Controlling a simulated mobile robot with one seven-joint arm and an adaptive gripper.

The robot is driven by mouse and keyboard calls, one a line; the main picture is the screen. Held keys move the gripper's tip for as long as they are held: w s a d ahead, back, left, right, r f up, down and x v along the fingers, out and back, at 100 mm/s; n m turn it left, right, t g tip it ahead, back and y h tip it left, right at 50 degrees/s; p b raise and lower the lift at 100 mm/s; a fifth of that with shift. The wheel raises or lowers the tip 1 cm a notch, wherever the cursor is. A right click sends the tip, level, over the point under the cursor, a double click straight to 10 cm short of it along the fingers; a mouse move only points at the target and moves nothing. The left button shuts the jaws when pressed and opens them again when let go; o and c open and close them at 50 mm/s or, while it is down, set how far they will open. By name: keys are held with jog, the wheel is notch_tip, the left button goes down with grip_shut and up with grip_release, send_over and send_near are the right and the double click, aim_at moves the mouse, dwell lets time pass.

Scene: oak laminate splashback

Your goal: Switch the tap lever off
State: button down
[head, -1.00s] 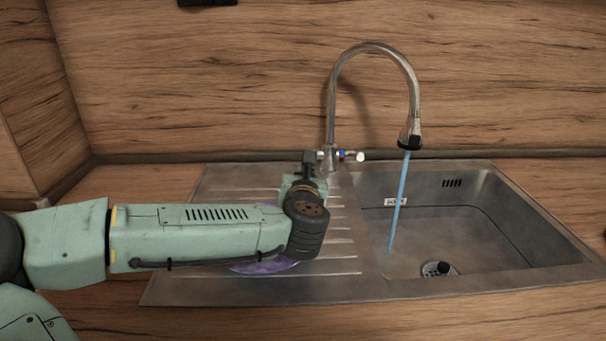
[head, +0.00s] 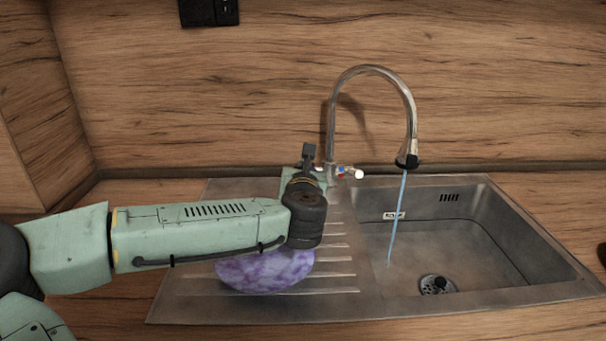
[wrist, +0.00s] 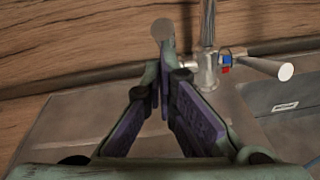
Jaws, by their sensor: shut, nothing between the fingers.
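The chrome tap (head: 331,130) stands behind the sink with a tall curved spout. A thin blue stream of water (head: 397,222) runs from it into the basin. Its right lever (head: 355,173) sticks out beside red and blue marks; this lever also shows in the wrist view (wrist: 264,65). A second round-ended lever (wrist: 162,30) shows left of the tap body, just beyond my fingertips. My gripper (wrist: 162,92) is shut and empty, left of the tap body. I cannot tell whether it touches the left lever. In the head view my wrist hides the fingers.
A purple marbled dish (head: 265,273) lies on the ribbed drainboard (head: 340,282), under my arm. The steel basin (head: 465,235) with its drain is to the right. A wooden splashback (head: 220,100) rises close behind the tap, with a black socket (head: 210,12) on it.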

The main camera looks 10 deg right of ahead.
jog(key=shift+w+d+r+p, duration=0.2)
jog(key=shift+w+r+p, duration=0.7)
jog(key=shift+r, duration=0.45)
jog(key=shift+w+r, duration=0.15)
jog(key=shift+w, duration=0.05)
jog(key=shift+r, duration=0.1)
